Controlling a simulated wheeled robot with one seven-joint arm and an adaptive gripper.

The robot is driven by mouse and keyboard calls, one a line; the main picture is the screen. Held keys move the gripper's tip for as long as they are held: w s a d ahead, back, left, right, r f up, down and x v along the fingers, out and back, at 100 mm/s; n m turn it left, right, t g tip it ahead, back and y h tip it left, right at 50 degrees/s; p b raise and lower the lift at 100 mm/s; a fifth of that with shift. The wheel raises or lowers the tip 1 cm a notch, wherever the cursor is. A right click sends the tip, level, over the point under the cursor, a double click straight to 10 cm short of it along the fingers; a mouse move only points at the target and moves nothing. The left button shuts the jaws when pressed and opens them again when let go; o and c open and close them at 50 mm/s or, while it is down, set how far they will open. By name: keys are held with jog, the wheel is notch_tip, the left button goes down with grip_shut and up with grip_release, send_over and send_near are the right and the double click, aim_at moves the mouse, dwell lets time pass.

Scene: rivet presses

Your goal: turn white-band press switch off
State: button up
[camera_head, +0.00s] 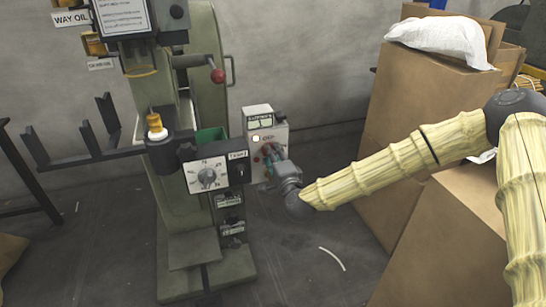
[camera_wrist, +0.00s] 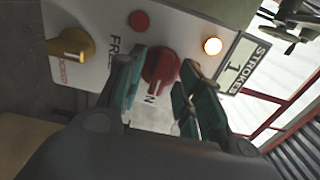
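A press (camera_head: 205,110) with a grey-green column stands left of centre in the head view. A pale control box (camera_head: 257,122) is on its right side, with a lit lamp. In the wrist view the box panel (camera_wrist: 95,55) carries a red rotary switch (camera_wrist: 160,68), with the letters "FREE" and "N" partly readable nearby. My gripper (camera_wrist: 163,88) has its teal finger pads on either side of the red switch, spread apart; firm contact cannot be told. In the head view my gripper (camera_head: 273,158) is at the front of the box and hides part of it.
A timer box (camera_head: 212,172) projects beside my gripper. Cardboard boxes (camera_head: 425,110) stand under and behind my arm.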

grip_shut()
jog(key=shift+n, duration=0.3)
jog(key=shift+n+p, duration=2.5)
jog(key=shift+n, duration=6.1)
grip_release()
